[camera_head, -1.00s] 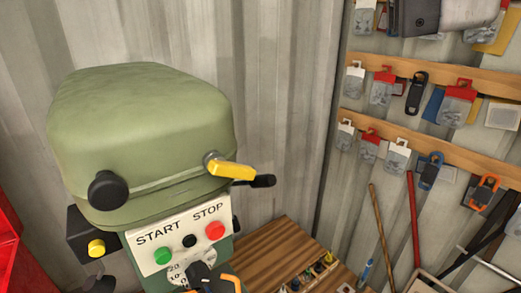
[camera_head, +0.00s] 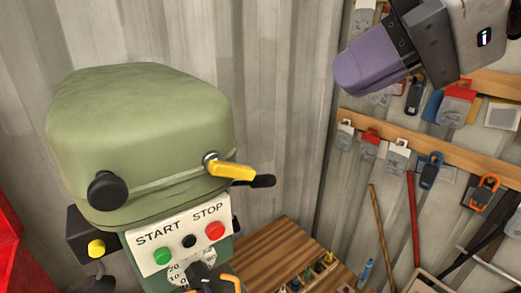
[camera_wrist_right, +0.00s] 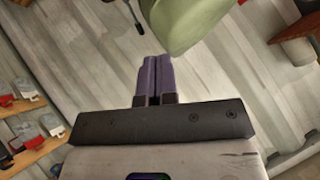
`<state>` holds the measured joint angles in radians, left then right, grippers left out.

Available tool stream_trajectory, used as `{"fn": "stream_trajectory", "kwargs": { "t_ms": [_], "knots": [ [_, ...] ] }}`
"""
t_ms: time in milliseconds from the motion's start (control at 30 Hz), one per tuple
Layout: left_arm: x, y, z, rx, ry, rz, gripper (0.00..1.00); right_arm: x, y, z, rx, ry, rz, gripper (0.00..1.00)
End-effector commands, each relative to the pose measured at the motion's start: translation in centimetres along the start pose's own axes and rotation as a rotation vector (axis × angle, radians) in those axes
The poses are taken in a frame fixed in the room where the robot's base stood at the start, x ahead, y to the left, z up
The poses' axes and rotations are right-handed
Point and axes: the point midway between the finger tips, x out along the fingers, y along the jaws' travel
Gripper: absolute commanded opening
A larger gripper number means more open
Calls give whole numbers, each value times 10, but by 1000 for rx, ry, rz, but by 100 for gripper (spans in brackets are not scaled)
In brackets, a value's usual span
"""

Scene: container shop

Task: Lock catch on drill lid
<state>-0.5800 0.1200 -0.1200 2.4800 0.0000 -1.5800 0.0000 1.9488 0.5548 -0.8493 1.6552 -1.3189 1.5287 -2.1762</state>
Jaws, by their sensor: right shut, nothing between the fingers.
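The drill's green lid (camera_head: 140,130) sits closed on the drill head in the head view. My right gripper (camera_head: 345,82), with purple fingers, is in the upper right, apart from the lid and catch. In the right wrist view its fingers (camera_wrist_right: 155,75) are together and empty, with part of the green lid (camera_wrist_right: 190,22) ahead to the right. My left gripper is not in view.
A white panel (camera_head: 183,238) with START and STOP buttons is below the lid. A wooden table (camera_head: 262,250) with small tools stands behind right. Hanging goods fill wooden rails (camera_head: 440,143) on the right wall. Free space lies between lid and right gripper.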

Motion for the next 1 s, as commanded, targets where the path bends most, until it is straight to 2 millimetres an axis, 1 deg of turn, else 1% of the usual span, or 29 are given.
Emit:
{"fn": "stream_trajectory", "kwargs": {
  "t_ms": [133, 267, 367, 600, 733, 900, 1000],
  "knots": [
    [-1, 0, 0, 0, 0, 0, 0, 4, 0, 0, 1, -1, 0, 0],
    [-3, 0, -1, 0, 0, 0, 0, 17, 0, 0, 2, -3, 0, 0],
    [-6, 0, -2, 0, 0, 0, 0, 33, -1, -1, 2, -3, 0, 0],
    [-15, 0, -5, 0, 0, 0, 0, 78, -1, 0, 1, -4, -1, 0],
    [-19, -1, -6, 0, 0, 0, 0, 100, -1, -1, 2, -3, -2, 0],
    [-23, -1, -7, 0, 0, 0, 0, 115, 0, 15, 1, -2, -1, 0],
    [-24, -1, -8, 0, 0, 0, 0, 122, 0, 21, 2, -1, 0, 0]
  ]
}}
